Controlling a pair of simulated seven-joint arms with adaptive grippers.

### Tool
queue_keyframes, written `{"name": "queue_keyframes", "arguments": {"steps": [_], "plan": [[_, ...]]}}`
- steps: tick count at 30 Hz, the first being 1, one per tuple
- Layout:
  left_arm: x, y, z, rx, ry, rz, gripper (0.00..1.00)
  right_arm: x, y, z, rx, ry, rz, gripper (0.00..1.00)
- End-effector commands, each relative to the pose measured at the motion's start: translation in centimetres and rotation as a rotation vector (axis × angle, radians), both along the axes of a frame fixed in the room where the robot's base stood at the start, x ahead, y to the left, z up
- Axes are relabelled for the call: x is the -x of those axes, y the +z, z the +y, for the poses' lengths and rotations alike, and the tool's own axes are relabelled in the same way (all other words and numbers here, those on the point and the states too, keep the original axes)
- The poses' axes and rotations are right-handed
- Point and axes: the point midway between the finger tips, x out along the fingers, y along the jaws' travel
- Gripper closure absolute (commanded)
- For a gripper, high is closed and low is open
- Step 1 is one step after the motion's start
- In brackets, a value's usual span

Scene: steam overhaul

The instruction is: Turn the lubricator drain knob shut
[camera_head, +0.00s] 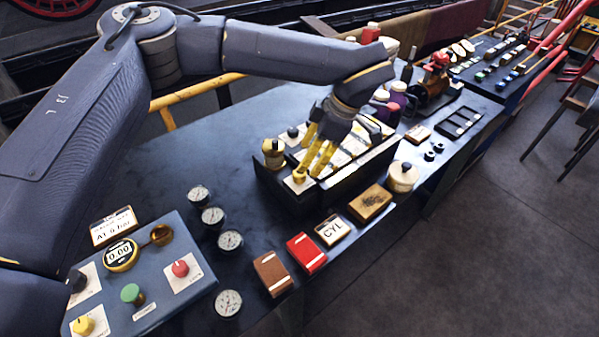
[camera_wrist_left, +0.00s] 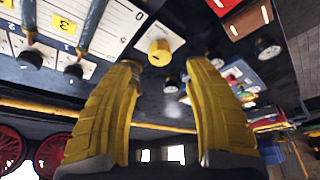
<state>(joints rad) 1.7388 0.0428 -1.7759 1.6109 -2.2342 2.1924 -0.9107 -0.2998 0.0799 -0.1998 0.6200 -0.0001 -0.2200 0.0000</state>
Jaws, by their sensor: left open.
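The lubricator (camera_head: 350,172) is a long dark box with white scale panels on the table. A small yellow knob (camera_head: 299,177), apparently the drain knob, sits on a white plate at its near left end. In the left wrist view the yellow knob (camera_wrist_left: 160,52) shows a dark mark on its face, just beyond the fingertips and between them in the picture. My left gripper (camera_head: 312,160) is open, with its yellow fingers pointing down toward the knob. The wrist view shows an empty gap between the fingers (camera_wrist_left: 168,72). I cannot tell whether either touches the knob. My right gripper is out of view.
Several round gauges (camera_head: 229,240) stand left of the lubricator. A brown block (camera_head: 272,273), a red block (camera_head: 306,253) and a CYL plate (camera_head: 332,230) lie in front. A control panel (camera_head: 150,290) fills the lower left. A brass-topped cup (camera_head: 273,153) stands close to the fingers.

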Motion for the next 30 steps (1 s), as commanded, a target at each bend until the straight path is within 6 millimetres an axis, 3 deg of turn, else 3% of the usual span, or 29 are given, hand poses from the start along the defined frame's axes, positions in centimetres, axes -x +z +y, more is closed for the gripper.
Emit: {"name": "queue_keyframes", "arguments": {"steps": [6, 12, 29, 30], "plan": [[0.0, -3.2, 1.3, 0.001, 0.000, 0.003, 0.48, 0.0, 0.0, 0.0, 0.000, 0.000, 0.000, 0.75], [-0.2, -5.1, 2.1, 0.001, 0.001, 0.002, 0.48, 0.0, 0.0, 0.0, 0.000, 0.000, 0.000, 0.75], [-0.2, -6.0, 2.5, 0.000, -0.001, 0.000, 0.47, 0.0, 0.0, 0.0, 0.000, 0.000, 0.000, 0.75], [-0.2, -6.0, 2.5, 0.000, -0.001, 0.000, 0.51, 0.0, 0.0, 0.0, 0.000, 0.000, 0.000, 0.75]]}}
